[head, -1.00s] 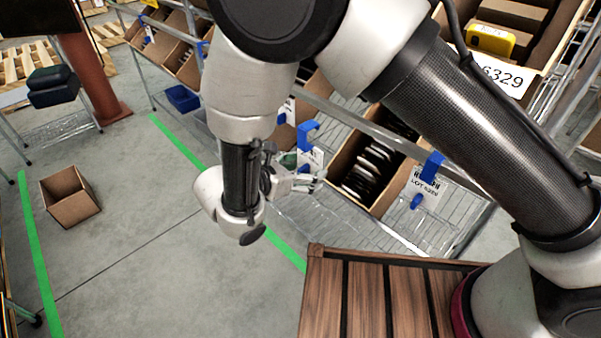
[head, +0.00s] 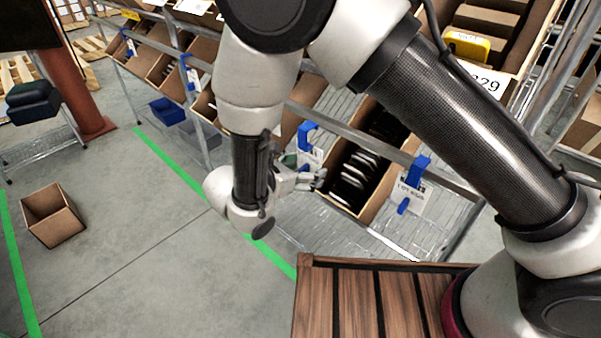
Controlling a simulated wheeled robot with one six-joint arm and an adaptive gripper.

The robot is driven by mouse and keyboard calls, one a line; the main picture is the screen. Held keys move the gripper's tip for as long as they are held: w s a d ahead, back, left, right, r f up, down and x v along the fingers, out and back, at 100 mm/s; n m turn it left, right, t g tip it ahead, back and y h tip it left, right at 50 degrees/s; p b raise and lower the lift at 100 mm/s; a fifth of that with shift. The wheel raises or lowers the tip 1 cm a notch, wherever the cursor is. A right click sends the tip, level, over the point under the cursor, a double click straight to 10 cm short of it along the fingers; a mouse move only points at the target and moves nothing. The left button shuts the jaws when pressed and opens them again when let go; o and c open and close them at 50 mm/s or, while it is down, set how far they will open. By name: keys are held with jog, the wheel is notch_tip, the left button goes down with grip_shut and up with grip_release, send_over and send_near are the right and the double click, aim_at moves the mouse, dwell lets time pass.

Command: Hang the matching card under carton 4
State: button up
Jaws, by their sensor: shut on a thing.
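My gripper (head: 312,181) is at the end of the down-hanging arm, at the front of the tilted cartons. It is shut on a white card (head: 311,158) with a blue clip (head: 307,136). The card is upright near the metal rail (head: 345,129); I cannot tell whether the clip touches the rail. The fingers hide part of the card, and its print is too small to read. A carton (head: 349,208) holding dark and pale discs is just right of the gripper. Another card (head: 411,194) hangs from a blue clip (head: 418,168) further right. No carton number 4 is legible.
More tilted cartons (head: 166,67) stand along the rack at upper left, with clipped tags. A blue bin (head: 166,111) is below them. An open box (head: 54,215) sits on the floor at left. A slatted wooden surface (head: 318,302) is front right. Floor at centre left is clear.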

jog(key=shift+w+d+r+x, duration=0.1)
jog(key=shift+r+x, duration=0.2)
jog(key=shift+x, duration=1.15)
jog(key=shift+w+d+r+x, duration=0.1)
jog(key=shift+r+x, duration=0.2)
jog(key=shift+x, duration=1.2)
jog(key=shift+w+d+r+x, duration=0.1)
jog(key=shift+r+x, duration=0.15)
jog(key=shift+x, duration=1.2)
jog(key=shift+f, duration=0.1)
jog(key=o, duration=1.1)
jog(key=shift+c, duration=0.2)
